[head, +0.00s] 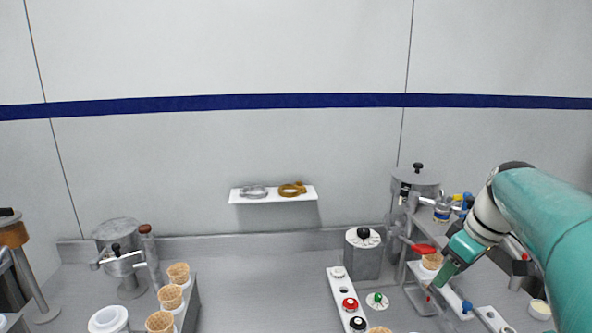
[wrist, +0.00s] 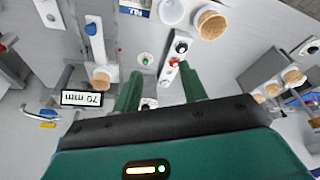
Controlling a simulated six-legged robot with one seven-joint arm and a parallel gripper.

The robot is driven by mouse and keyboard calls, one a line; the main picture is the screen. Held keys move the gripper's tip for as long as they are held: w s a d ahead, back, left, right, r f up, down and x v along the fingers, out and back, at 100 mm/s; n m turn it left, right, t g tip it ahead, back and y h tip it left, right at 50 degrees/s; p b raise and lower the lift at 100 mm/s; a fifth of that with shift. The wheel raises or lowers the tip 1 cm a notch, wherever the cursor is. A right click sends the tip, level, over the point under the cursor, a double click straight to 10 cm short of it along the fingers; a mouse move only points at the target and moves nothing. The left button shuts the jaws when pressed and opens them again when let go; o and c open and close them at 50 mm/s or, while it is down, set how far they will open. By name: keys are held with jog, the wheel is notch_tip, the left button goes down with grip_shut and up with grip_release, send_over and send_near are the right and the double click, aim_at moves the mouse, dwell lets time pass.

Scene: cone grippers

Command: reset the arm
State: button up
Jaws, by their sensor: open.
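My teal arm comes in from the right in the head view, with my gripper (head: 446,272) pointing down and left over the right part of the counter. In the wrist view my gripper (wrist: 161,80) shows two green fingers spread apart, with no object clearly held between them. A waffle cone (head: 431,261) stands close beside my gripper, by the red-handled machine (head: 415,190). In the wrist view a cone (wrist: 101,78) sits just left of the left finger, apart from it. Whether any finger touches the counter fittings cannot be told.
A white strip with red and black knobs (head: 338,287) and a green knob (head: 377,299) lie left of my gripper. Several cones (head: 171,296) stand in a rack at left. A wall shelf (head: 300,197) holds two rings. The middle counter (head: 260,285) is clear.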

jog(key=s+a+f+m+t+h, duration=0.1)
jog(key=s+a+f+m, duration=0.1)
jog(key=s+a, duration=0.5)
jog(key=s+a+f+m+t, duration=0.1)
jog(key=s+a+f+m, duration=0.2)
jog(key=s+a, duration=0.4)
jog(key=a+f, duration=0.1)
jog(key=a, duration=0.3)
jog(key=shift+a+f+m+h, duration=0.3)
jog(key=shift+f+h, duration=0.1)
